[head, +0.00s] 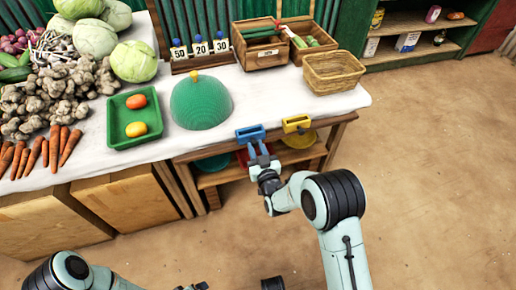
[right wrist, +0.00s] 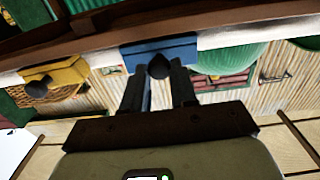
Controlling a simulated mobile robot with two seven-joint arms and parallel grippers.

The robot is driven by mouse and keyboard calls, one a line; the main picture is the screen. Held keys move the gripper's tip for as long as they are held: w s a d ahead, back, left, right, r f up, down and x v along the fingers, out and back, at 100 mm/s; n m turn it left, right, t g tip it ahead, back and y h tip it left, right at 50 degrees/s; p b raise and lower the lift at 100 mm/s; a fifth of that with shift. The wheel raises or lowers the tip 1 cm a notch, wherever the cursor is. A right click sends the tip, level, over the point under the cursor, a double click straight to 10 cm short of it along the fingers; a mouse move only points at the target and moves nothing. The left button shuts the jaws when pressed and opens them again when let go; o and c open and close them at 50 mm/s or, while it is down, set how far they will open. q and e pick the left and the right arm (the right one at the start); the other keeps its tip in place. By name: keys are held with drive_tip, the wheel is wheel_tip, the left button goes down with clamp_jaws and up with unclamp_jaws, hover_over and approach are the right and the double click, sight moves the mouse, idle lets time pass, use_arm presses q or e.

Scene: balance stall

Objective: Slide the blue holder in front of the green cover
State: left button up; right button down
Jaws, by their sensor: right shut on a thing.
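The blue holder (head: 250,133) sits at the front edge of the white-topped table, right of the green cover and left of a yellow holder (head: 297,124). The green cover (head: 202,102) is a ribbed dome with a yellow knob, standing on the table. My right gripper (head: 259,149) is at the front of the blue holder. In the right wrist view its fingers (right wrist: 158,84) are shut on the dark round knob of the blue holder (right wrist: 175,48), and part of the green cover (right wrist: 230,58) shows to the right. Only parts of my left arm show at the bottom left.
A green tray (head: 155,132) with two round fruits or vegetables lies left of the cover. Number cards 50, 20 and 30 stand behind it. A wicker basket (head: 334,72) and a wooden crate (head: 257,49) are at the right. Bowls sit on the shelf below.

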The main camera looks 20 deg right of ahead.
use_arm(q)
drive_tip(key=shift+w+a+f+b, duration=0.1)
drive_tip(key=shift+a+f+b, duration=0.2)
drive_tip(key=shift+f, duration=0.2)
drive_tip(key=shift+a+f+b, duration=0.15)
drive_tip(key=shift+f+b, duration=0.2)
drive_tip(key=shift+f, duration=0.1)
use_arm(e)
drive_tip(key=a, duration=1.4)
drive_tip(key=shift+s, duration=0.25)
drive_tip(key=c, duration=0.9)
unclamp_jaws()
drive_tip(key=shift+s, duration=0.1)
use_arm(q)
drive_tip(key=shift+s+d+r+p, duration=0.35)
drive_tip(key=shift+r+p, duration=0.15)
drive_tip(key=shift+r, duration=0.15)
drive_tip(key=shift+s+d+r+p, duration=0.25)
drive_tip(key=shift+d+r+p, duration=0.1)
drive_tip(key=shift+r+p, duration=0.2)
use_arm(e)
drive_tip(key=s, duration=1.3)
drive_tip(key=shift+s+d, duration=0.15)
drive_tip(key=shift+d, duration=0.1)
